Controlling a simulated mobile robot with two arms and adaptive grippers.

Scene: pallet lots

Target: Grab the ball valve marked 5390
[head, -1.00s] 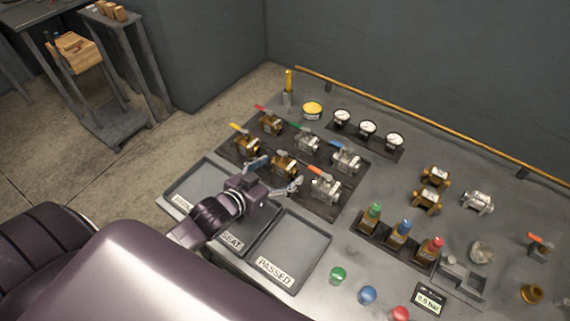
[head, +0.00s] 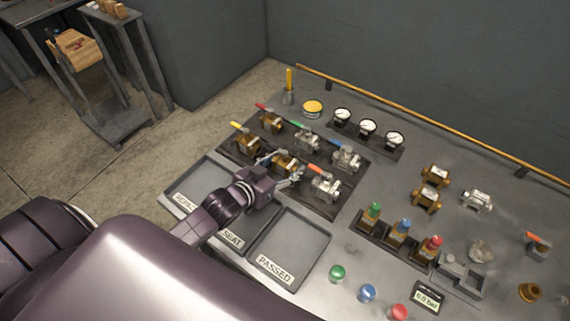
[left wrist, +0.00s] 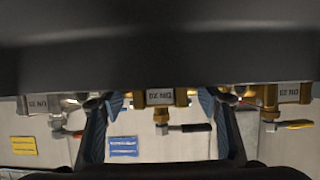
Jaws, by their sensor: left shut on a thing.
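Several ball valves stand in two rows on a dark rack at the bench's left. My left gripper (head: 281,169) is shut on the middle brass valve (head: 285,160) of the front row, with a finger on each side. In the left wrist view this brass valve (left wrist: 160,97), labelled DN 20 and with a dark handle, sits between the blue-padded fingers (left wrist: 162,104). A silver valve with an orange-red handle (head: 325,187) and a brass valve with a yellow handle (head: 248,145) flank it. I cannot read the number 5390 on any valve. My right gripper is out of view.
Grey trays lie in front of the rack, including one marked PASSED (head: 288,250). Three gauges (head: 368,128) stand behind it. A yellow rail (head: 430,123) runs along the back.

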